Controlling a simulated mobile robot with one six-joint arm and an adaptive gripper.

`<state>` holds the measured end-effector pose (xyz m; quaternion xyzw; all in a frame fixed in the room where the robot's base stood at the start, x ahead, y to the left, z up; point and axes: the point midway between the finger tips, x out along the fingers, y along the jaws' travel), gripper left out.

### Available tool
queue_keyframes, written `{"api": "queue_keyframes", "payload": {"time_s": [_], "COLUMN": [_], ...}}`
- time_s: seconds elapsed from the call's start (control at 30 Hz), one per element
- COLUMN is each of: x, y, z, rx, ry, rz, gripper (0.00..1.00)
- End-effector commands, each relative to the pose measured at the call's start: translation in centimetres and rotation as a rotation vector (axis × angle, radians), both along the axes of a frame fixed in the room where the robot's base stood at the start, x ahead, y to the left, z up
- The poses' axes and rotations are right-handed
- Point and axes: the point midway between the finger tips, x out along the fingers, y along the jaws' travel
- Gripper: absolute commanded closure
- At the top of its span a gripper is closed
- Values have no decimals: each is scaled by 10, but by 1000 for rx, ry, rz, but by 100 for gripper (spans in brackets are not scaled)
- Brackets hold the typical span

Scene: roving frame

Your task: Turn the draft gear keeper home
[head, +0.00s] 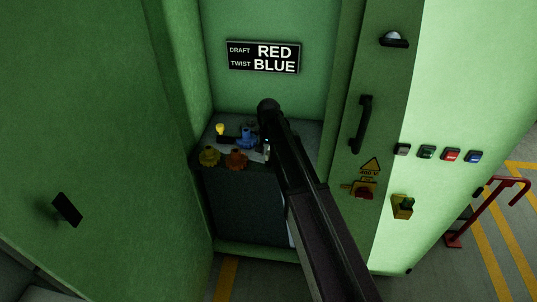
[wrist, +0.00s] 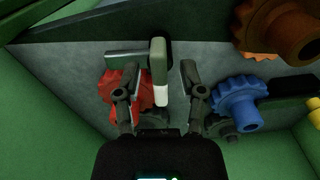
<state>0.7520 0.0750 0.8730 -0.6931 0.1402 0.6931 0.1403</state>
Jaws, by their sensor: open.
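The sign (head: 263,56) reads DRAFT RED, TWIST BLUE. In the wrist view, the red gear (wrist: 118,88) lies partly behind the left finger. A grey-green keeper handle (wrist: 158,55) with a white lower part stands beside the red gear, and a grey bar (wrist: 122,56) runs left from it. My gripper (wrist: 158,75) is open, with one finger on each side of the handle; whether either touches cannot be told.
A blue gear (head: 246,138) also shows in the wrist view (wrist: 236,106). An orange gear (head: 236,160) and a yellow-brown gear (head: 209,156) sit at the bench's front edge. A yellow knob (head: 220,129) stands behind. Green cabinet walls enclose the recess closely; a door handle (head: 364,124) projects at right.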

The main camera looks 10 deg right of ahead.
Motion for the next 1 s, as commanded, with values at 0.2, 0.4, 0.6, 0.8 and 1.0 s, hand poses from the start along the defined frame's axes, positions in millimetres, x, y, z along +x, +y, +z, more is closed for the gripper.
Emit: {"api": "queue_keyframes", "payload": {"time_s": [0.2,0.4,0.6,0.8,1.0], "x": [0,0,0,0,0], "y": [0,0,0,0,0], "z": [0,0,0,0,-1], "rx": [0,0,0,0,0], "ry": [0,0,0,0,0], "rz": [0,0,0,6,47], "gripper": [48,81,100,100,100]}}
